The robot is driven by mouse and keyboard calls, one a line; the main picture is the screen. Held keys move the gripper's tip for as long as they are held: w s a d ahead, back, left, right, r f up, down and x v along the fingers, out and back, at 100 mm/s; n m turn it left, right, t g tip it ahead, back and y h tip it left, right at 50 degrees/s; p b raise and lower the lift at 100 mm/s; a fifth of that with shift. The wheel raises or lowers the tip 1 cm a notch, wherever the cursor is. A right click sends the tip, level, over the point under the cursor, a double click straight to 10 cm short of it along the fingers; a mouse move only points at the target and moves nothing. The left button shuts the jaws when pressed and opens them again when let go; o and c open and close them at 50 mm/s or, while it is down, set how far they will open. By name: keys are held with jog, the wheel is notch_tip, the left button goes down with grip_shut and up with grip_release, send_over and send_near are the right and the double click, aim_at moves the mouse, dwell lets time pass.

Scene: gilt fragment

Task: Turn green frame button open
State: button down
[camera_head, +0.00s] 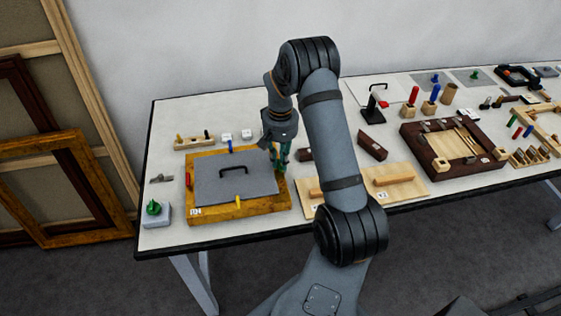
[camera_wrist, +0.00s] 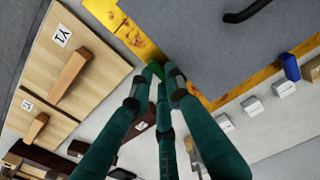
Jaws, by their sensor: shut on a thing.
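A gilt wooden frame (camera_head: 195,214) lies at the left of the table with a grey panel (camera_head: 225,187) and black handle inside it. The frame's edge also shows in the wrist view (camera_wrist: 128,33). My gripper (camera_head: 281,160) reaches down at the frame's right side. In the wrist view its dark green fingers (camera_wrist: 160,80) close around the green frame button (camera_wrist: 155,68), which is mostly covered by the fingertips. Other buttons on the frame are red (camera_head: 188,180) at left, blue (camera_head: 230,146) at the back and yellow (camera_head: 238,200) at the front.
A grey box with a green knob (camera_head: 153,208) stands left of the frame. Light wooden boards with handles (camera_head: 394,180) lie close to its right. Small white blocks (camera_head: 226,137) sit behind it. A dark wooden tray (camera_head: 440,170) and several tools fill the right.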

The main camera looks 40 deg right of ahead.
jog(key=c, duration=1.7)
grip_release()
jog(key=shift+o, duration=0.2)
jog(key=shift+r, duration=0.1)
notch_tip(320, 180, up, 12)
jog(key=shift+f, duration=0.2)
notch_tip(320, 180, down, 12)
jog(key=shift+r, duration=0.2)
jog(key=shift+r+n+p, duration=0.15)
jog(key=shift+n+p, duration=0.15)
jog(key=shift+p, duration=0.4)
jog(key=shift+n+p, duration=0.6)
